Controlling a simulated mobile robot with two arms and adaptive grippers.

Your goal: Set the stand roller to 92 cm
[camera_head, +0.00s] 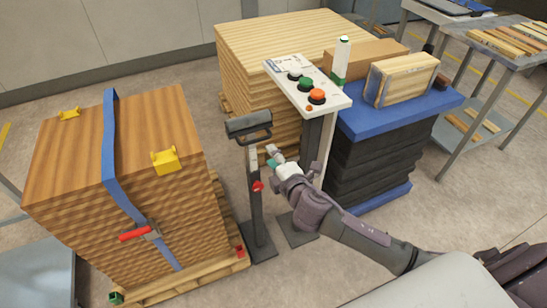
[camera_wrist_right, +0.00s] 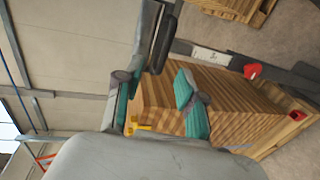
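The stand roller stands upright in the middle of the head view, with a dark roller head (camera_head: 248,123) and a loop handle (camera_head: 259,138) under it. Its post carries a pale scale strip and a red knob (camera_head: 258,186). In the right wrist view the post lies sideways with the pale scale (camera_wrist_right: 211,55) and red knob (camera_wrist_right: 252,71); the scale is too small to read. My right gripper (camera_head: 272,157) is just right of the post, below the handle. Its teal-padded fingers (camera_wrist_right: 157,96) are apart with nothing between them. My left gripper is not in view.
A strapped wood stack (camera_head: 60,165) on a pallet stands left of the stand. A larger wood stack (camera_head: 270,35) is behind. Floor in front is clear.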

